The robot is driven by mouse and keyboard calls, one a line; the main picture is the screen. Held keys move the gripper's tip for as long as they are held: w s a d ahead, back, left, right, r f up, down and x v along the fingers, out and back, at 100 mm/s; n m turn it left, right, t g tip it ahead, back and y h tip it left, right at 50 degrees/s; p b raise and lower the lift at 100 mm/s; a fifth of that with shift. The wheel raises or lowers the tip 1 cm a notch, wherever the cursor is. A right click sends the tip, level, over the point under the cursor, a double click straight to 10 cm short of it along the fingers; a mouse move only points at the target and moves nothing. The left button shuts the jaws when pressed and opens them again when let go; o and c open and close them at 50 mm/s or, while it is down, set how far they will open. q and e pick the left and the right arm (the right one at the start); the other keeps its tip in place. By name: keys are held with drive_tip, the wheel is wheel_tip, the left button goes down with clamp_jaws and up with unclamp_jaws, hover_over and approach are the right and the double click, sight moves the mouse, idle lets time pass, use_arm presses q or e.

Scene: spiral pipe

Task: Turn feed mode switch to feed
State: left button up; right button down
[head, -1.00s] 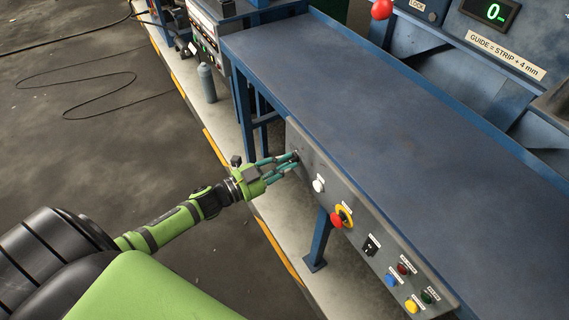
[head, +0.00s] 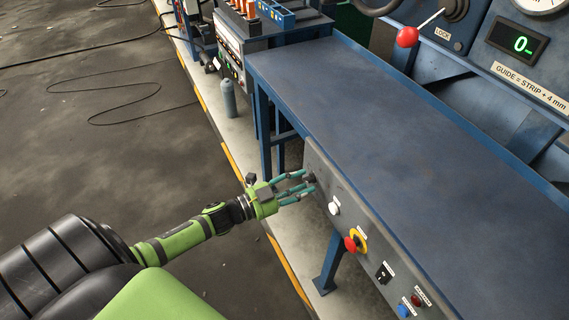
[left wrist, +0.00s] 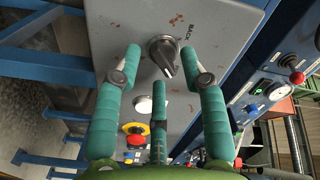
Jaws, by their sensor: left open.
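The feed mode switch (left wrist: 165,53) is a dark round knob with a grey pointer, on the grey control panel (left wrist: 215,20). Its pointer slants down and slightly right in the left wrist view, and a "BACK" label is printed to its upper right. In the head view the switch (head: 310,179) is at the panel's far end, partly hidden by my fingers. My left gripper (head: 303,186) is open in front of it. In the left wrist view its teal fingertips (left wrist: 162,58) stand on both sides of the knob, with a third finger below. I cannot tell if they touch it. My right gripper is out of view.
A blue leg (head: 328,265) stands below. Open floor lies to the left.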

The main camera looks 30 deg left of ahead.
use_arm(q)
drive_tip(key=v, duration=1.1)
drive_tip(key=shift+s, duration=0.2)
drive_tip(key=shift+a, duration=0.1)
drive_tip(key=s+a+f+n+g+y, duration=0.2)
drive_tip(key=s+f+n+y, duration=0.1)
drive_tip(key=f, duration=0.6)
drive_tip(key=s+a+f+n+g+y, duration=0.1)
drive_tip(key=s+f+n+y, duration=0.15)
drive_tip(key=f, duration=0.55)
drive_tip(key=s+a+f+n+g+y, duration=0.2)
drive_tip(key=f+n+y, duration=0.15)
drive_tip(key=f, duration=0.55)
drive_tip(key=s+d+f+n+g, duration=0.2)
drive_tip(key=s+d+f+g, duration=0.2)
drive_tip(key=s, duration=0.7)
drive_tip(key=s+d+f+n+g, duration=0.2)
drive_tip(key=s+d+f+g, duration=0.3)
drive_tip(key=s+d+f, duration=0.4)
drive_tip(key=s+f, duration=0.3)
drive_tip(key=shift+s+f+n+g, duration=0.25)
drive_tip(key=shift+s+n+g, duration=0.05)
drive_tip(key=shift+s+n, duration=0.1)
